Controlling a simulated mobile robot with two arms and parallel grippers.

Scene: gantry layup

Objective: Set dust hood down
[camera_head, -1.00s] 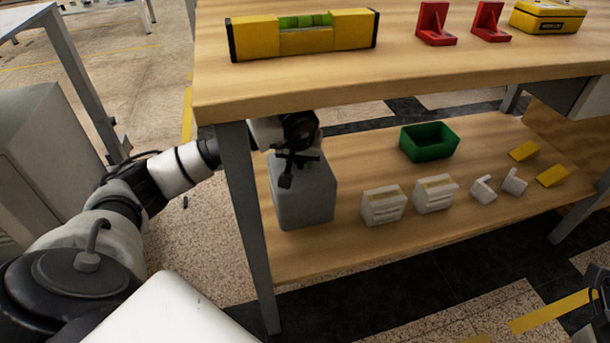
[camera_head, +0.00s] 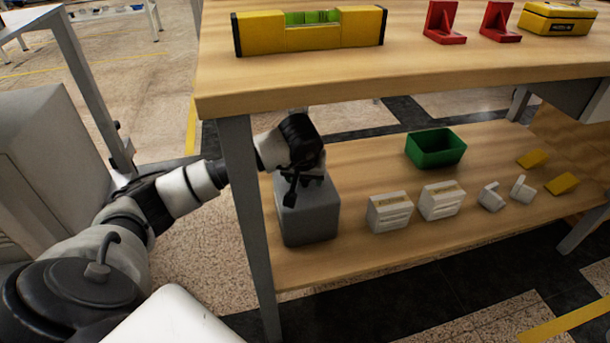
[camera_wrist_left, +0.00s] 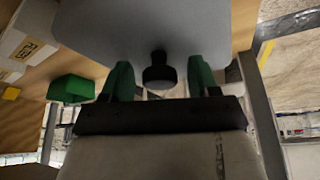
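The dust hood (camera_head: 311,219) is a grey box with a dark knob (camera_wrist_left: 160,70) on it. In the head view it stands upright on the left end of the lower shelf (camera_head: 400,242), behind the table leg, and seems to rest on the board. My left gripper (camera_head: 290,192) is at the top of the hood, reaching in under the worktop. In the left wrist view the green fingers of my left gripper (camera_wrist_left: 160,64) are apart, one on each side of the knob, with a visible gap to it. My right gripper is not in view.
The worktop (camera_head: 400,76) hangs over the shelf, and a grey leg (camera_head: 248,200) stands just left of the hood. White blocks (camera_head: 389,212), a green bin (camera_head: 435,148), white brackets and yellow wedges lie to the right. A yellow level (camera_head: 310,31) is on top.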

